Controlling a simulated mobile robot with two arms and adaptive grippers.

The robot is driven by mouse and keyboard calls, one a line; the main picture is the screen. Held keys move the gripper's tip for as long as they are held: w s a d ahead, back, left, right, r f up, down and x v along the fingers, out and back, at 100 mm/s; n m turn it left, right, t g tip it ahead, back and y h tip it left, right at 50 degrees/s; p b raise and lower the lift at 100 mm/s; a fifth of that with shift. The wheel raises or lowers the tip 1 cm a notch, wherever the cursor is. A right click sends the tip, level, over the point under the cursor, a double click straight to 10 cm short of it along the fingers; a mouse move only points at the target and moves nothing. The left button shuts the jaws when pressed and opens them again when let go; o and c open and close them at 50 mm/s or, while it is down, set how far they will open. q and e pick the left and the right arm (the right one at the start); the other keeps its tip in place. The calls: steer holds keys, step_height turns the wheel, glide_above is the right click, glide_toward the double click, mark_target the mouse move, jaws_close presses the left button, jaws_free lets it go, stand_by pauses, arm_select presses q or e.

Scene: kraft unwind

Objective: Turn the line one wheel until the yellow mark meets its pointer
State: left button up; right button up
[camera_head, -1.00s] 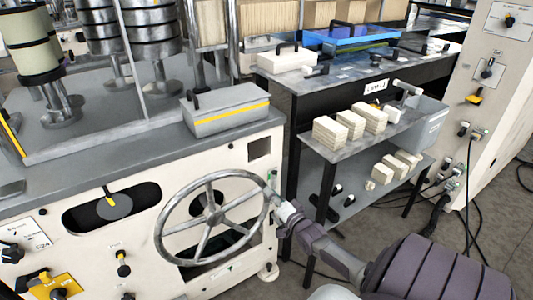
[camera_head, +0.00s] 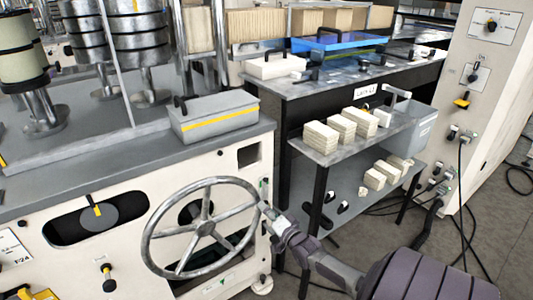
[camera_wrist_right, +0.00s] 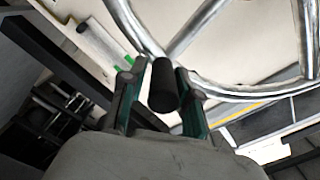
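The large grey handwheel (camera_head: 149,212) is on the front of the cream machine, with a black handle (camera_wrist_right: 163,85) on its rim in the right wrist view. My right gripper (camera_head: 266,208) is at the rim's right side. In the wrist view my right gripper (camera_wrist_right: 160,88) has one finger on each side of the handle, with a narrow gap visible on the left, so it looks open around it. A grey disc (camera_head: 100,221) with a yellow mark (camera_head: 97,209) near its top sits in a dark oval window left of the wheel. A dark pointer is just above the mark. My left gripper is not in view.
A grey box with a yellow stripe (camera_head: 215,121) stands on the machine top. A side table (camera_head: 290,87) and lower shelf (camera_head: 340,150) with pale block stacks (camera_head: 321,137) stand behind my right arm. A control cabinet (camera_head: 485,75) with hanging cables is at the right.

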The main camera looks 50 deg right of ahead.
steer(key=shift+o, duration=1.2)
steer(key=shift+r, duration=0.1)
steer(key=shift+s, duration=0.1)
steer(key=v, duration=1.1)
steer(key=shift+s, duration=0.4)
